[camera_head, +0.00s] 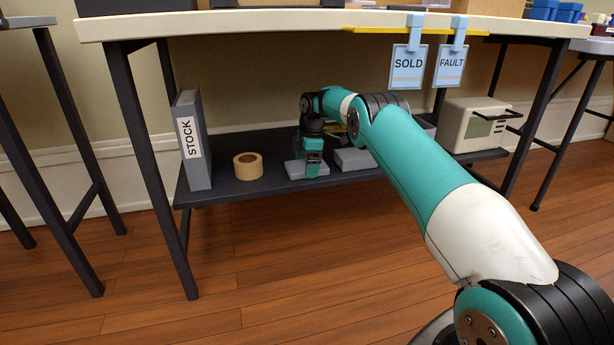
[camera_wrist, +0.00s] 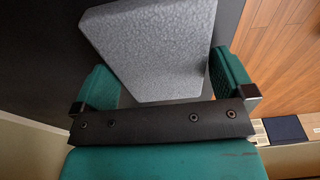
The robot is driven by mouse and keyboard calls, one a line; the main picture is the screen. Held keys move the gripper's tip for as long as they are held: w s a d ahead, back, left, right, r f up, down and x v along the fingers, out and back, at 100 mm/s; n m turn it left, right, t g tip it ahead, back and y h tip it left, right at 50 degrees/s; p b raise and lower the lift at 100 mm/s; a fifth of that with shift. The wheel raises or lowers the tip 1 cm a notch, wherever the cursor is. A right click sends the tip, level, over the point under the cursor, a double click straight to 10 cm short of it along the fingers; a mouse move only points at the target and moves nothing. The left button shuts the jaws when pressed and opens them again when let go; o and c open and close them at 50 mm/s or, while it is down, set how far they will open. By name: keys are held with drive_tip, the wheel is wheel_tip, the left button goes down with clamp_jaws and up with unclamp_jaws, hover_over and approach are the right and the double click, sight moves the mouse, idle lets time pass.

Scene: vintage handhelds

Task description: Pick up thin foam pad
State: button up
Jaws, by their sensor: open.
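A thin grey foam pad (camera_head: 294,170) lies flat on the dark lower shelf under the table. My gripper (camera_head: 312,168) points down at it, at its right part in the head view. In the wrist view the grey speckled pad (camera_wrist: 155,45) extends between the two green fingers of my gripper (camera_wrist: 165,80). The fingers are open, one on each side of the pad. The right finger is close to the pad's edge; contact cannot be told. The pad's near edge is close to the dark palm bar.
A thicker grey block (camera_head: 354,160) lies just right of the pad. A tape roll (camera_head: 248,166) and an upright STOCK binder (camera_head: 193,140) stand to the left. A cream box with a dark handle (camera_head: 470,125) is at the right. The tabletop (camera_head: 270,24) overhangs the shelf (camera_head: 225,188).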

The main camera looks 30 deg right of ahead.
drive_tip(key=c, duration=0.6)
wheel_tip(320, 180, up, 10)
drive_tip(key=p, duration=0.7)
drive_tip(key=s+a+f+m+p, duration=0.15)
drive_tip(key=a+m+p, duration=0.3)
drive_tip(key=a, duration=0.75)
drive_tip(key=s+a+m+t+h+p, duration=0.1)
drive_tip(key=s+a+m+p, duration=0.2)
drive_tip(key=s+m+p, duration=1)
drive_tip(key=s+r+n+p, duration=0.1)
drive_tip(key=s+r+p, duration=0.3)
drive_tip(key=r+p, duration=0.6)
drive_tip(key=s+r+p, duration=0.5)
drive_tip(key=r+p, duration=0.5)
drive_tip(key=r, duration=0.3)
drive_tip(key=s+r+n+p, duration=0.1)
drive_tip(key=s+r+p, duration=0.3)
drive_tip(key=r+p, duration=0.7)
drive_tip(key=shift+s+d+r+n, duration=0.15)
drive_tip(key=shift+s+r+n, duration=0.1)
drive_tip(key=shift+r+n, duration=0.1)
